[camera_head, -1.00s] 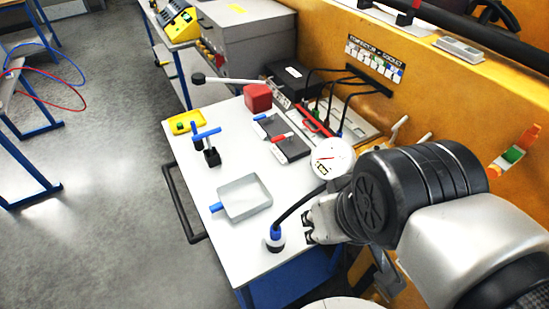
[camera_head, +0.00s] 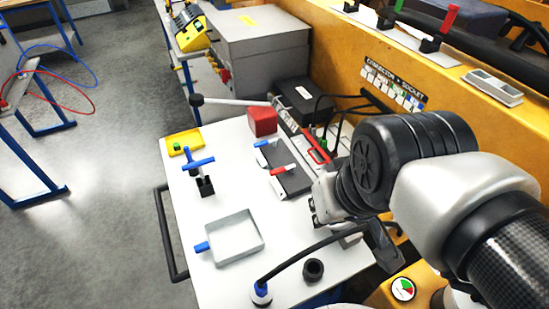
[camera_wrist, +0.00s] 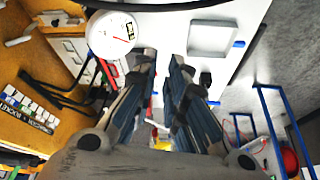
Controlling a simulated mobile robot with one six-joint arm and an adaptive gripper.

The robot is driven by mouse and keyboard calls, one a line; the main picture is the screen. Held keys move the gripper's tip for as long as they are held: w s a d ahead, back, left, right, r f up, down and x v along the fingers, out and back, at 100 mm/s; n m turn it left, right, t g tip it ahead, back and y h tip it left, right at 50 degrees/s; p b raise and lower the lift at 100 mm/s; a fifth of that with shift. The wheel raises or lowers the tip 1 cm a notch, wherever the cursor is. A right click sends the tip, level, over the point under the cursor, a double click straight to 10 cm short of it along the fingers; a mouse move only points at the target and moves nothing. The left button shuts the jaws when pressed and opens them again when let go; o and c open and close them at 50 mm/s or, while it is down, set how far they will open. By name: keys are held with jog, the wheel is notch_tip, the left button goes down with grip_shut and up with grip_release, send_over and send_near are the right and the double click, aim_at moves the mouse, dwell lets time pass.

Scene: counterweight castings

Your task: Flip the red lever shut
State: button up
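An upright red lever (camera_head: 449,20) stands on the white ledge along the top of the yellow wall, at the upper right of the head view. A second red handle (camera_head: 279,169) lies low on a dark grey plate (camera_head: 290,180) on the white table, beside a blue one (camera_head: 261,143). I cannot tell which is the task's lever. My gripper (camera_head: 314,212) is over the table's right part, just in front of the grey plate, and apart from the upright lever. In the wrist view my gripper (camera_wrist: 163,58) has its fingers spread, with no object clearly held.
A grey tray (camera_head: 222,259), a blue T-handle (camera_head: 199,163), a red block (camera_head: 262,121) and a cable plug (camera_head: 261,292) are on the table. A gauge (camera_wrist: 112,35) shows in the wrist view. Black cables run to the yellow wall (camera_head: 445,85). The floor left of the table is open.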

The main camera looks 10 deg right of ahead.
jog(key=shift+n, duration=0.5)
jog(key=w, duration=0.8)
jog(key=w+a+r+p, duration=0.1)
jog(key=w, duration=0.3)
jog(key=shift+w+r, duration=0.1)
jog(key=shift+w, duration=0.2)
grip_shut()
jog(key=n+g+y+p, duration=0.1)
jog(key=n+p, duration=0.1)
send_over(283, 169)
jog(key=w+a, duration=0.3)
notch_tip(283, 169, down, 18)
jog(key=shift+w+a+f, duration=0.15)
jog(key=shift+w+f, duration=0.05)
jog(key=shift+f, duration=0.15)
jog(key=b+x, duration=0.2)
jog(key=x, duration=0.8)
jog(key=shift+f, duration=0.25)
jog(key=s, duration=0.2)
jog(key=s+d, duration=0.1)
jog(key=shift+s+r+b, duration=0.15)
jog(key=shift+r+b, duration=0.2)
jog(key=shift+s, duration=0.25)
